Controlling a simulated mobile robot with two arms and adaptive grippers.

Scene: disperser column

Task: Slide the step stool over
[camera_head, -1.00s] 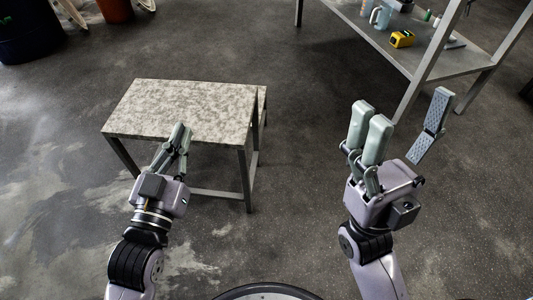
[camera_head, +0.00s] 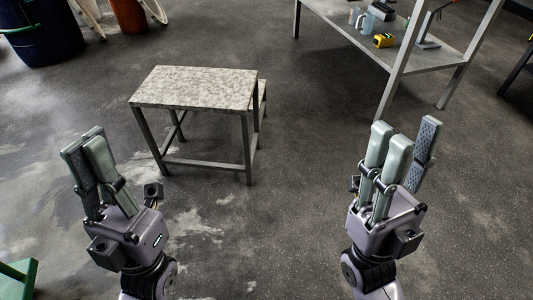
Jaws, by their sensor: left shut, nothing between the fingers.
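The step stool (camera_head: 195,88) stands upright on the floor left of centre in the head view. It has a mottled pale grey top, dark metal legs and a lower step partly showing at its right side. My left gripper (camera_head: 88,145) is shut and empty, to the left of and nearer than the stool, apart from it. My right gripper (camera_head: 405,140) is open and empty, well to the right of the stool, with its patterned finger apart from the other two.
A metal shelf table (camera_head: 425,50) stands at the back right, with a yellow tape measure (camera_head: 384,40) and other items on it. A dark blue barrel (camera_head: 45,30) is at the back left. A green object (camera_head: 18,278) shows at the lower left. The floor around the stool is clear.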

